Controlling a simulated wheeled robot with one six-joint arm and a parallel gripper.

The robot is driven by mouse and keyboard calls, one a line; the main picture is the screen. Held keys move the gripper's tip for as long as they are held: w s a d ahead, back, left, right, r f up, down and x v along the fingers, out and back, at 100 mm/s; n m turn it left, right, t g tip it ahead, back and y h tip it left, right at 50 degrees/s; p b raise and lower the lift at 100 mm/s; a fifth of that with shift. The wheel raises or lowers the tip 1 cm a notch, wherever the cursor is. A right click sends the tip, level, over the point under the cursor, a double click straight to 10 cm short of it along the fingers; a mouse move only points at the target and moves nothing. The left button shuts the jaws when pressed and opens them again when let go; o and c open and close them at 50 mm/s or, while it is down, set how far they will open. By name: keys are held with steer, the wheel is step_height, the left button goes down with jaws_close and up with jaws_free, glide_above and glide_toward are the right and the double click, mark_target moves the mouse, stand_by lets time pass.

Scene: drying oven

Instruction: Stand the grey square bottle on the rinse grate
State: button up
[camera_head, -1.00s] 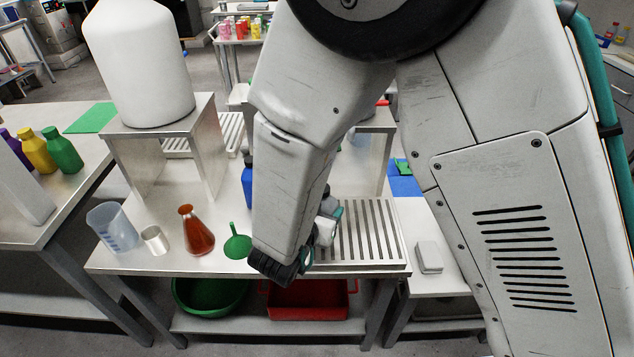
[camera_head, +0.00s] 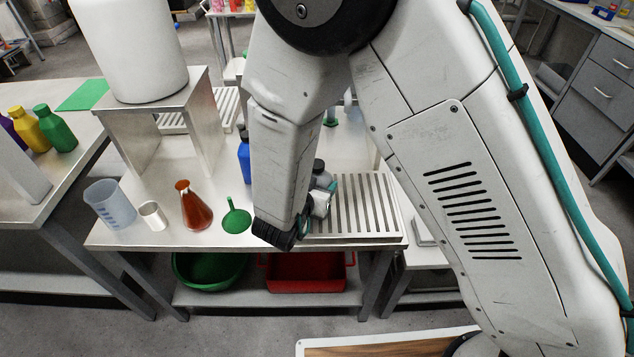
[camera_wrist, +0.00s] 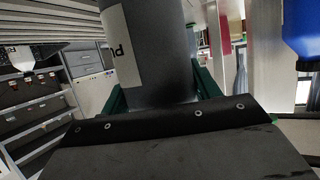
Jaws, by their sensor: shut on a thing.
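The grey bottle (camera_wrist: 158,45) with a white label fills the middle of the wrist view, between the green fingers of my gripper (camera_wrist: 160,92). In the head view only the dark top of the bottle (camera_head: 319,166) shows, beside my arm, which hides the rest. My gripper (camera_head: 328,190) is shut on it. The rinse grate (camera_head: 362,205), a slatted metal rack, lies on the bench just right of the gripper. The bottle appears upright near the grate's left side. I cannot tell whether its base touches anything.
A blue bottle (camera_head: 244,160) stands left of my arm, and shows in the wrist view (camera_wrist: 302,30). The grate's visible slats are clear.

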steer(key=o, duration=1.3)
steer(key=shift+o, duration=0.2)
steer(key=shift+r, duration=0.1)
steer(key=v, duration=1.2)
steer(key=shift+r, duration=0.1)
